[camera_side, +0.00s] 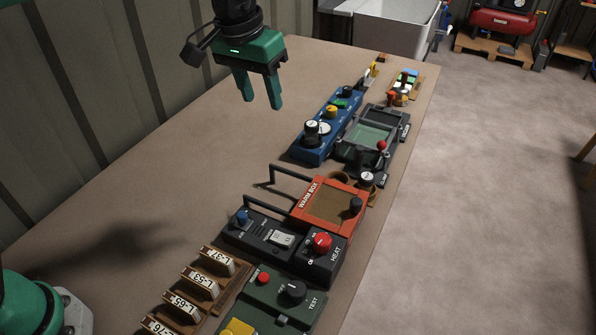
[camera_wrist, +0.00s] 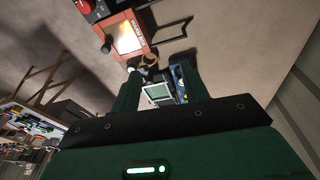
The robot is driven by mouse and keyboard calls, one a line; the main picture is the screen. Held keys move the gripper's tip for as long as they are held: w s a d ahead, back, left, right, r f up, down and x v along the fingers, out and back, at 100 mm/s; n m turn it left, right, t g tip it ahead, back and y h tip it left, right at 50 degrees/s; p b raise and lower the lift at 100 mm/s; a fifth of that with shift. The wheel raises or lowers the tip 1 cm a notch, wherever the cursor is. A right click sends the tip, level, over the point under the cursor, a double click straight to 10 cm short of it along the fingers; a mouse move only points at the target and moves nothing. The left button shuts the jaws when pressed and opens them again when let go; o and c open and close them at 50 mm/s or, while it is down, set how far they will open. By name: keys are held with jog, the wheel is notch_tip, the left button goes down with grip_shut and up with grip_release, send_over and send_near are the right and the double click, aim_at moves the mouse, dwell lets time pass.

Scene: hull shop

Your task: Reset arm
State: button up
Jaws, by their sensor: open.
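My gripper (camera_side: 260,90) is green with a dark wrist and hangs at the upper left of the side view, raised above the bench. Its two fingers point down and stand apart, with nothing between them. In the wrist view my gripper (camera_wrist: 155,90) shows its fingers spread, with bench devices visible beyond them. It touches none of the devices.
The bench (camera_side: 215,150) carries a blue panel (camera_side: 311,148), a grey tray unit (camera_side: 375,133), an orange warm box (camera_side: 332,203), a black heat box (camera_side: 270,240), a green test box (camera_side: 270,304) and labelled racks (camera_side: 200,283). The bench's left part is clear. A corrugated wall stands left.

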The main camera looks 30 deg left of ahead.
jog(key=s+a+r+t, duration=0.2)
jog(key=s+a, duration=0.9)
jog(key=a, duration=0.2)
jog(key=s+a+f, duration=0.3)
jog(key=s+a, duration=0.1)
jog(key=s, duration=0.2)
jog(key=s+a+f+n+t+y, duration=0.1)
jog(key=s+a+f, duration=0.2)
jog(key=s, duration=0.3)
jog(key=shift+a+t, duration=0.3)
jog(key=shift+a, duration=0.1)
jog(key=shift+w, duration=0.1)
jog(key=shift+c, duration=0.5)
